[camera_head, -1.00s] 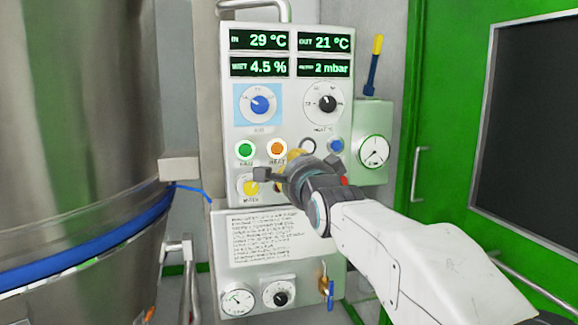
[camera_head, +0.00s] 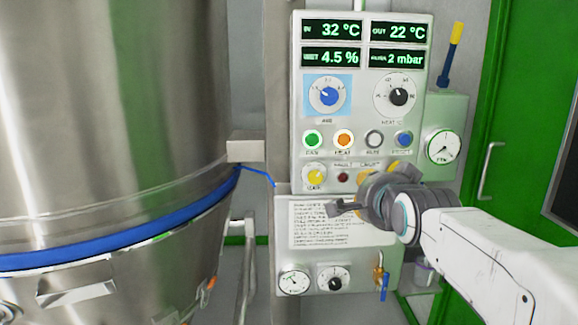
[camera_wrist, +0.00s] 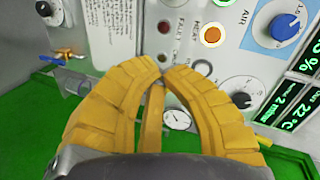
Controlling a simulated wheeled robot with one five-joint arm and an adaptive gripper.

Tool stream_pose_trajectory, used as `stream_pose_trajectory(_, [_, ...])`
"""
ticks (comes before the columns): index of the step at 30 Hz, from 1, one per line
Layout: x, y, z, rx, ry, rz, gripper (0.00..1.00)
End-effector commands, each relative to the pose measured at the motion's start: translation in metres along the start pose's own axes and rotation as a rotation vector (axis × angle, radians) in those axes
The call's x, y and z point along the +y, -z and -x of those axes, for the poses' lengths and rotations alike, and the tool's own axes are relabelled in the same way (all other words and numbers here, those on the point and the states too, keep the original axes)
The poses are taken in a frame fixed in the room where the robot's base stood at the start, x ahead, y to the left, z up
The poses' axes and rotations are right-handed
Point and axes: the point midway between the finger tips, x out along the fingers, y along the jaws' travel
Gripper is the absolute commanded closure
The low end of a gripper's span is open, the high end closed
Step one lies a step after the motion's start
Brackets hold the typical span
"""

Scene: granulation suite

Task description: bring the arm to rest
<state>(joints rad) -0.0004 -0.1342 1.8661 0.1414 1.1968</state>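My gripper (camera_head: 368,192) is at the lower right of the control panel (camera_head: 362,120), in front of it, with the white forearm reaching in from the right. In the wrist view its yellow fingers (camera_wrist: 163,70) come together at the tips with nothing seen between them, so it looks shut and empty. The panel shows IN 32 °C, OUT 22 °C, 4.5 % and 2 mbar. The orange HEAT button (camera_head: 344,139) looks lit, beside a green button (camera_head: 312,139). The gripper hides part of the panel's lower right; I cannot tell the exact gap to it.
A large steel vessel (camera_head: 110,110) with a blue band fills the left. A green door (camera_head: 520,130) with a handle stands at the right.

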Motion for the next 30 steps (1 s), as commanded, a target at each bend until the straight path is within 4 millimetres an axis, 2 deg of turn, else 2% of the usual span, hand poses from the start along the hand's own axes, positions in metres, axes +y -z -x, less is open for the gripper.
stream_pose_trajectory(1, [0.001,0.0,0.023,-0.034,-0.076,0.099,1.0])
stream_pose_trajectory(7, [0.067,-0.025,0.102,-0.258,-0.35,0.519,1.0])
stream_pose_trajectory(12, [0.114,-0.044,0.172,-0.495,-0.49,0.804,1.0])
stream_pose_trajectory(16, [0.14,-0.054,0.215,-0.657,-0.544,0.954,1.0])
stream_pose_trajectory(21, [0.161,-0.062,0.249,-0.794,-0.57,1.064,1.0])
stream_pose_trajectory(25, [0.168,-0.065,0.26,-0.839,-0.575,1.096,1.0])
stream_pose_trajectory(30, [0.17,-0.066,0.261,-0.847,-0.575,1.104,1.0])
